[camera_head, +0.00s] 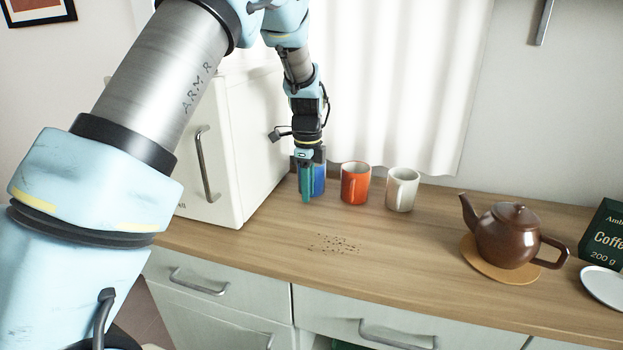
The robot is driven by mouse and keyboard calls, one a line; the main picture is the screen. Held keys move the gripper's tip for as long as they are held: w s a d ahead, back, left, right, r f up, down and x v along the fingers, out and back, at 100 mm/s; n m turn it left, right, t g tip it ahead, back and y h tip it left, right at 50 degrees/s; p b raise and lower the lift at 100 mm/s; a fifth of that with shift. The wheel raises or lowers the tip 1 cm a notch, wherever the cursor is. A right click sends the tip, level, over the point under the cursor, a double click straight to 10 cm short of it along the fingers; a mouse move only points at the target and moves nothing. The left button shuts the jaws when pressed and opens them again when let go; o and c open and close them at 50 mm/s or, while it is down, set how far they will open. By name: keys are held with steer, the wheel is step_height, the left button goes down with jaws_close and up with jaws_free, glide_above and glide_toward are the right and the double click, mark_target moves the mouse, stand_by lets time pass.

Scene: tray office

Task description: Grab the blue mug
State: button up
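The blue mug (320,180) stands upright on the wooden counter (400,260), beside the white cabinet and left of the orange mug. My gripper (306,185) points down right at the blue mug. Its teal fingers cover the mug's left part, so only the right side of the mug shows. From this angle I cannot tell whether the fingers are around the mug or only in front of it, or whether they touch it. The mug's handle is not visible.
An orange mug (355,184) and a white mug (402,190) stand close by on the right. A white cabinet (235,150) is close on the left. A brown teapot (507,236), a white plate (604,287) and a coffee box (605,235) are farther right. Dark crumbs (335,244) lie on the counter.

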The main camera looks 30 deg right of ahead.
jaws_close()
stand_by(1.4)
